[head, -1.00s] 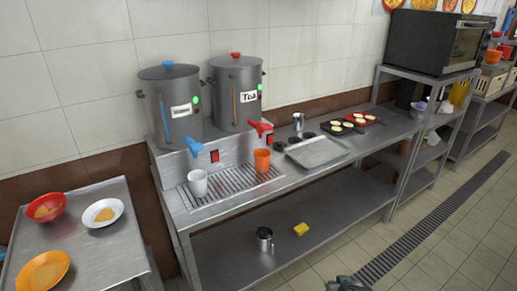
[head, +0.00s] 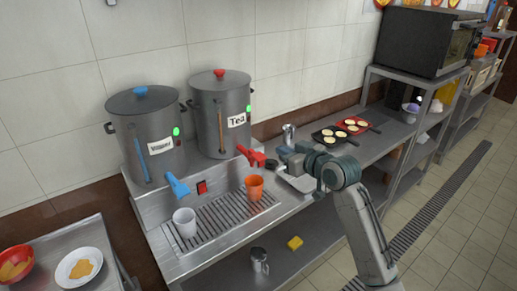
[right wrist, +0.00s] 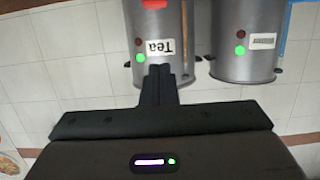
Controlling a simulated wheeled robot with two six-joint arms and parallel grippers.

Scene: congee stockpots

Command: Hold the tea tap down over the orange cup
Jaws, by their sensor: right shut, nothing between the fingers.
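The steel pot labelled Tea (head: 221,115) has a red tap (head: 250,155) at its lower front. The orange cup (head: 254,188) stands upright below the tap on the drip grate (head: 225,220). My right gripper (head: 271,164) is shut and empty, just right of the tap's handle. Whether it touches the handle I cannot tell. In the right wrist view, the shut fingers (right wrist: 160,71) point at the Tea pot (right wrist: 155,30), which appears upside down, with a red part (right wrist: 154,4) at the top edge. My left gripper is out of view.
A second pot (head: 143,135) with a blue tap (head: 178,185) stands to the left, a white cup (head: 185,222) below it. A metal jug (head: 289,134) and pans (head: 335,136) lie behind my right arm. A yellow sponge (head: 295,243) and a dark-topped jug (head: 259,260) are on the lower shelf.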

